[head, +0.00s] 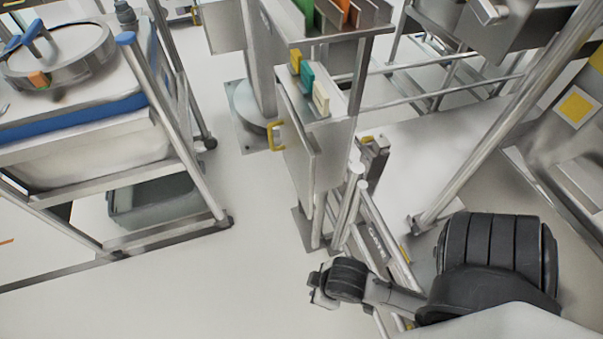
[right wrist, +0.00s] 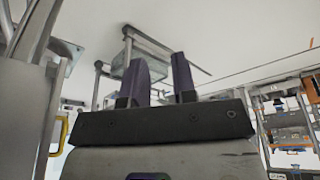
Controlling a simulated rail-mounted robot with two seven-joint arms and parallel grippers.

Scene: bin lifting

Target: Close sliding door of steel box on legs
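A steel box on legs (head: 330,150) stands in the middle of the head view. A flat steel door panel (head: 299,150) with a yellow handle (head: 276,135) is on its left side. Coloured pieces sit in the box's open upper part, so the door does not cover it all. My right gripper (head: 322,286) is low, in front of the box and apart from the handle. In the right wrist view my right gripper (right wrist: 159,70) has its two dark fingers apart with nothing between them. A yellow handle (right wrist: 57,132) shows there at the left. My left gripper is not in view.
A steel cart (head: 170,100) with a blue edge and a grey bin (head: 150,200) below stands at the left. A steel ladder-like frame (head: 375,240) is close to my right arm. A slanted steel post (head: 500,120) is at the right. The floor at lower left is clear.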

